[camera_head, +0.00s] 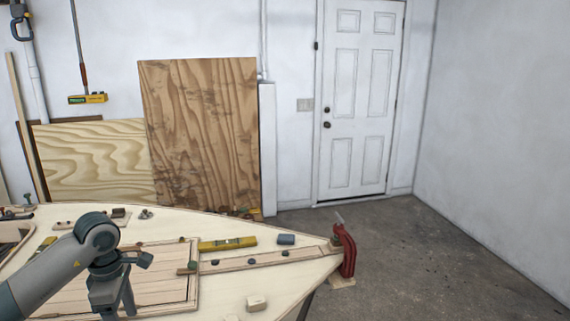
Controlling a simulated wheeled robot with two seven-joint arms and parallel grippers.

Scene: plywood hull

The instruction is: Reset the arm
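My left arm comes in from the lower left over the pale plywood hull (225,284). My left gripper (114,303) points down above the hull's deck, over the framed panel. Its fingertips run to the bottom edge of the picture, so I cannot tell whether it is open or shut. I see nothing clearly held in it. My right gripper and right arm are not in view.
A yellow level (227,243), a blue-grey block (286,239) and a pale wooden block (257,303) lie on the deck. A red clamp (346,250) grips the hull's pointed end. Plywood sheets (200,135) lean on the wall. Floor is open at right before a white door (358,100).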

